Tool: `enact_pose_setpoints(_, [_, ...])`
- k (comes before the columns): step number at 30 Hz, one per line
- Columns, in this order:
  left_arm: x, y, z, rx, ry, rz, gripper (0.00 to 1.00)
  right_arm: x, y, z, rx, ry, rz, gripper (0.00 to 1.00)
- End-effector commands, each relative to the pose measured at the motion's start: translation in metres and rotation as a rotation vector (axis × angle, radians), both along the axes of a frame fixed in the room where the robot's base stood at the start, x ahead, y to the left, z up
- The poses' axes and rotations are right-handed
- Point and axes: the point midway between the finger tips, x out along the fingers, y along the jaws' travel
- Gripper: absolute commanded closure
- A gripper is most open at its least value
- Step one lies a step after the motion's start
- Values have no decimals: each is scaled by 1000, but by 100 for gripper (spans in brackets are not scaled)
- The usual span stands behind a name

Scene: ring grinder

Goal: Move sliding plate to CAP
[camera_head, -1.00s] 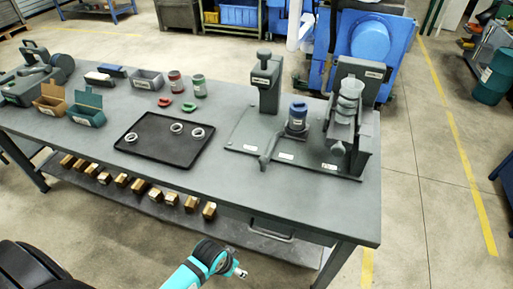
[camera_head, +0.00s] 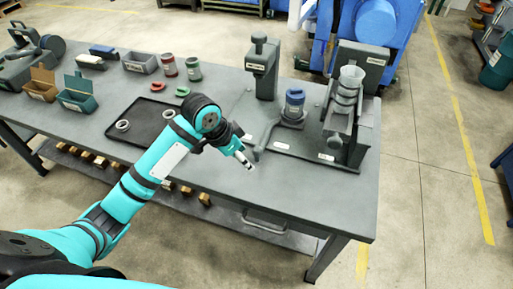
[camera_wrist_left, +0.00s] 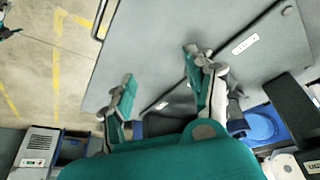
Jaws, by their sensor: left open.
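My left gripper (camera_head: 248,164) is over the front of the grey workbench, just left of the ring-grinder fixture. In the left wrist view its two fingers (camera_wrist_left: 163,92) stand apart with nothing visible between them. The fixture's dark base plate (camera_head: 310,150) bears small white labels, too small to read. A bent grey handle (camera_head: 264,140) rises from its left part, close to my gripper. A stack of funnel-like cups (camera_head: 347,88) is in the right-hand unit. I cannot tell which part is the sliding plate. My right gripper is out of view.
A tall grey press (camera_head: 262,68) stands at the back of the fixture. A black tray (camera_head: 140,116) with a ring (camera_head: 123,125) is partly behind my left arm. The front right bench top is clear.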

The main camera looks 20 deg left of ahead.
Motion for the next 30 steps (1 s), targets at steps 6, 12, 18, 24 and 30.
enact_pose_setpoints(6, [35,25,73,23,-16,-85,45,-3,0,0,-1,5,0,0])
enact_pose_setpoints(12, [40,28,85,23,-12,-106,45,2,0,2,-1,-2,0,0])
enact_pose_setpoints(18, [47,19,59,21,-9,-105,45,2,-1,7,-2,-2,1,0])
enact_pose_setpoints(24, [58,7,18,20,-9,-103,45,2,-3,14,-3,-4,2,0])
enact_pose_setpoints(30, [69,-5,-22,22,-11,-104,45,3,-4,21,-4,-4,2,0])
